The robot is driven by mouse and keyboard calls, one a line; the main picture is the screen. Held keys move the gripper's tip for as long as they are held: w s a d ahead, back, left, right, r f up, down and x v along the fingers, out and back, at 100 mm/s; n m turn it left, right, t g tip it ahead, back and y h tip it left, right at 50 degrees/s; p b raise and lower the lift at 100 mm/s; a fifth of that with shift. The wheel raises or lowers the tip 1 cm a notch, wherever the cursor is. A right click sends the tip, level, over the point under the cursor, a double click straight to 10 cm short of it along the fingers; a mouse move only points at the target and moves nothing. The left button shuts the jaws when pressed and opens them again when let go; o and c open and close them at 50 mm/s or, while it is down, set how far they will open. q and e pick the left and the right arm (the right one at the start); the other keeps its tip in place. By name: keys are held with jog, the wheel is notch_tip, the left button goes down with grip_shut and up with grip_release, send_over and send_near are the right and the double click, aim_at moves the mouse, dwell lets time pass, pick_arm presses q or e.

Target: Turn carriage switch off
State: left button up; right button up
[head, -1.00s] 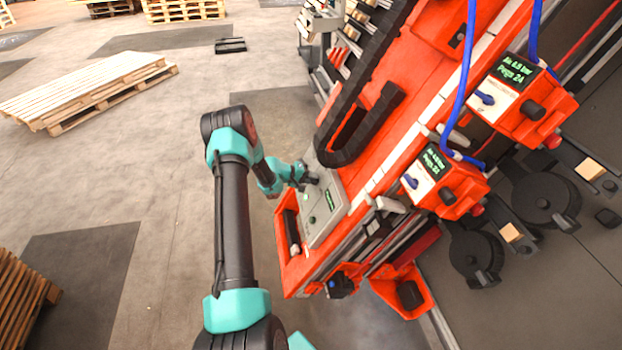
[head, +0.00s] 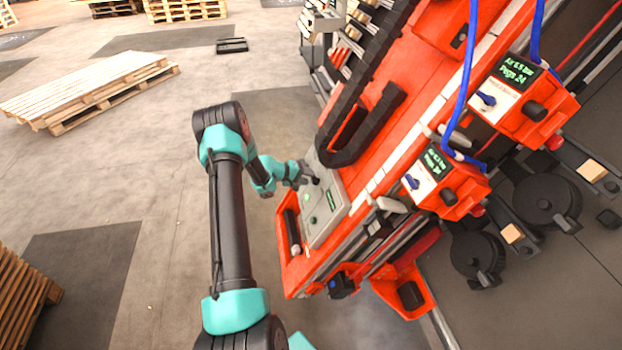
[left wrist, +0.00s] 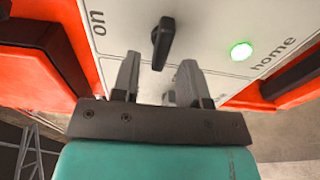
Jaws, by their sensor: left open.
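The carriage switch is a black elongated knob (left wrist: 163,42) on a light grey panel (left wrist: 216,25) in the left wrist view. The word "on" is printed to its left, and "home" is at the right beside a lit green light (left wrist: 240,50). No "off" label shows. The knob stands nearly upright in the picture, with a slight tilt. My left gripper (left wrist: 157,80) is open, its two fingers below the knob to either side, apparently not closed on it. In the head view, my left gripper (head: 303,174) is at the upper part of the panel (head: 327,222). My right gripper is not in view.
The panel is mounted on an orange gantry (head: 400,100) with a black cable chain (head: 350,125). Two orange boxes with displays and blue knobs, one a lower box (head: 452,190), stand to the right. Blue hoses (head: 464,80) hang there. Open floor and a wooden pallet (head: 90,90) lie left.

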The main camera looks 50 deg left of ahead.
pick_arm(q)
jog(key=v, duration=1.4)
jog(key=shift+s, duration=0.25)
jog(key=shift+a+r, duration=0.1)
